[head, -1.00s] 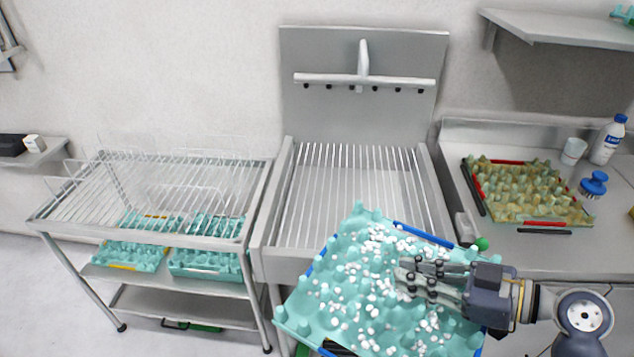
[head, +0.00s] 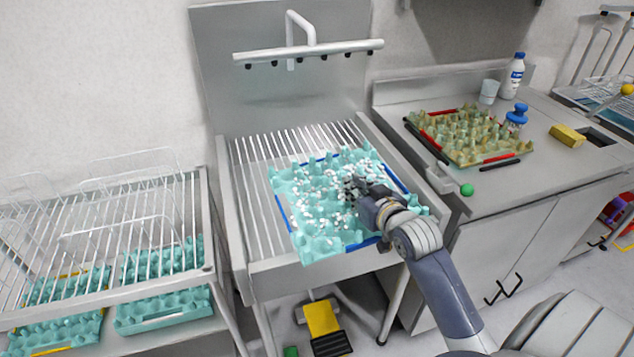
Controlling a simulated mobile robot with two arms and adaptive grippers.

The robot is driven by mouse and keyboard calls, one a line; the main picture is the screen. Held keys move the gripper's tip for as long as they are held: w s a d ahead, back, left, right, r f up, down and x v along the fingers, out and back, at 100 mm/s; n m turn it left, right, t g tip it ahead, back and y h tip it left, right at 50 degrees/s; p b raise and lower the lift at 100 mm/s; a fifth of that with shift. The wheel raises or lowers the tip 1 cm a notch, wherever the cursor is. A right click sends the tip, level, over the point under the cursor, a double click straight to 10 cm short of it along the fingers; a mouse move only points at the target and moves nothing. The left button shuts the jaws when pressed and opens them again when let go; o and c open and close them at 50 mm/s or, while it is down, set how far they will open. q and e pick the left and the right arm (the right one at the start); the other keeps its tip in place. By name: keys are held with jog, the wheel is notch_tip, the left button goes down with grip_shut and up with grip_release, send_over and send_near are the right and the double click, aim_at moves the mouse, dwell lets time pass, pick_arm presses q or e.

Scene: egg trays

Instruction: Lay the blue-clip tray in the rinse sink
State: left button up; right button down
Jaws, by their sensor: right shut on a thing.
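The blue-clip tray (head: 318,246) is a teal egg tray with blue clips along its edges, covered in white foam blobs. It is over the rinse sink (head: 262,232), a steel basin with a slatted rack under a spray bar. The tray covers the right and front part of the rack, and its front corner reaches over the front rim. I cannot tell whether it touches the slats. My right gripper (head: 355,187) is shut on the tray near its middle right, its fingers partly hidden among the foam and cups. My left gripper is not in view.
A dirty tray with red and black clips (head: 470,135) lies on the right counter, near a blue brush (head: 516,117), cup (head: 489,92) and bottle (head: 512,76). A wire drying rack (head: 205,245) with teal trays below stands left. The rack's left slats are bare.

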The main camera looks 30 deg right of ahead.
jog(key=shift+w+d, duration=0.25)
jog(key=shift+d, duration=0.15)
send_near(330, 167)
jog(key=shift+w+d+r+m+h+p, duration=0.2)
jog(key=shift+w+d+r, duration=0.15)
jog(key=shift+w, duration=0.2)
jog(key=shift+w+d+r+m+h+p, duration=0.1)
jog(key=shift+w+d+r+m+p, duration=0.15)
jog(key=shift+w, duration=0.3)
jog(key=x, duration=0.3)
jog(key=r+x, duration=0.1)
jog(key=x, duration=0.2)
jog(key=a+x, duration=0.1)
jog(key=x, duration=0.2)
jog(key=shift+w+d+r+p, duration=0.1)
jog(key=shift+w+p, duration=0.25)
jog(key=shift+w, duration=0.45)
jog(key=shift+f, duration=0.4)
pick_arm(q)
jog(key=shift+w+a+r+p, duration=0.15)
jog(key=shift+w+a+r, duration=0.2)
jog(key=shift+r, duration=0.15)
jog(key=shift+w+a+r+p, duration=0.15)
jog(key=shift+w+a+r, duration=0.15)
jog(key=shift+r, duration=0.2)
pick_arm(e)
jog(key=shift+f, duration=1.45)
